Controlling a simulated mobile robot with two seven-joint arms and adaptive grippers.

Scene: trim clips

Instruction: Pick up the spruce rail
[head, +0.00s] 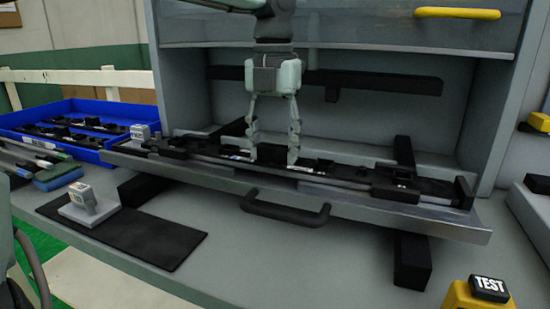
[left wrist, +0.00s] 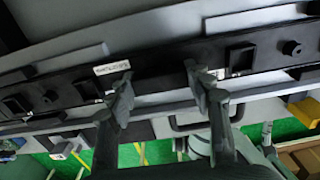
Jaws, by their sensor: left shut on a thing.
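A long black rail (head: 338,176) with several clips and a white label lies lengthwise in a grey metal tray (head: 400,214). The label's text is too small to read, so I cannot confirm it says spruce. My left gripper (head: 272,153) points down at the middle of the rail, its fingers spread but shut on it. In the left wrist view the rail (left wrist: 158,62) runs across behind the fingertips of my left gripper (left wrist: 160,86). The exact contact is partly hidden by the fingers. The rail looks level, at about tray height. My right gripper is not in view.
A black handle (head: 285,214) sticks out from the tray's front. A blue bin (head: 95,150) with black parts stands at the left. A black mat (head: 150,238) and a yellow TEST button box (head: 478,296) lie nearer. A cabinet with a yellow handle (head: 457,14) rises behind.

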